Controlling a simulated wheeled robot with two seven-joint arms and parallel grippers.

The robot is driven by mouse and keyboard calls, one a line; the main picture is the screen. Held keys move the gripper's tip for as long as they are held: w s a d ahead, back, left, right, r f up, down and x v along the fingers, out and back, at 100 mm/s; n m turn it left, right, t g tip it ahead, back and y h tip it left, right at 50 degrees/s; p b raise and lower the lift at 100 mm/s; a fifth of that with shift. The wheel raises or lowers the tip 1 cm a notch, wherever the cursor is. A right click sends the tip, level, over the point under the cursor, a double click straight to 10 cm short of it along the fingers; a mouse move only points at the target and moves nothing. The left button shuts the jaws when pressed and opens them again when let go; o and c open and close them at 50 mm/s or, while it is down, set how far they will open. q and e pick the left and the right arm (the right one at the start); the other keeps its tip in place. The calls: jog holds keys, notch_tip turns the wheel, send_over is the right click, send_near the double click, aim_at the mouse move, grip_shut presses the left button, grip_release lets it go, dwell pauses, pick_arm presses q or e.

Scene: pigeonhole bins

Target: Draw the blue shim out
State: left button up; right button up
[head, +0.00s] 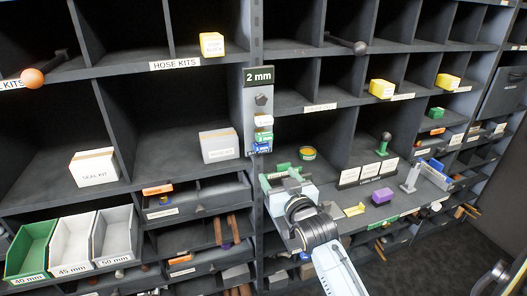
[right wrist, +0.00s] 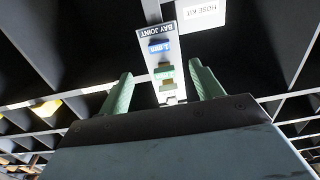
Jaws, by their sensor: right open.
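The blue shim (head: 262,147) is the lowest of the small coloured shims on the grey upright strip between the bays, under the "2 mm" sign. The green shim (head: 263,136) sits just above it, with a pale yellow-and-white one above that. In the right wrist view the blue shim (right wrist: 160,47) reads "1 mm", beside the green shim (right wrist: 167,72). My right gripper (head: 272,178) is below and slightly right of the strip, with its green fingers spread. In the right wrist view its fingers (right wrist: 161,70) stand apart with nothing held; the strip shows between them. My left gripper is not seen.
Shelf bays with dividers surround the strip. A white box (head: 218,146) stands in the bay to its left. A round tin (head: 307,153), a purple block (head: 382,196) and a grey stand (head: 411,178) are to the right. Drawers and green, white and grey bins (head: 31,247) lie lower.

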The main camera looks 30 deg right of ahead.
aim_at(262, 147)
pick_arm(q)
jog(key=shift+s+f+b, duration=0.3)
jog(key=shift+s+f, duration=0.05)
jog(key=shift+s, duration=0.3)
pick_arm(e)
jog(key=x, duration=0.4)
jog(key=r+x, duration=0.1)
jog(key=x, duration=0.8)
jog(key=shift+w+d+r, duration=0.1)
jog(key=shift+d+r, duration=0.1)
jog(key=shift+d, duration=0.05)
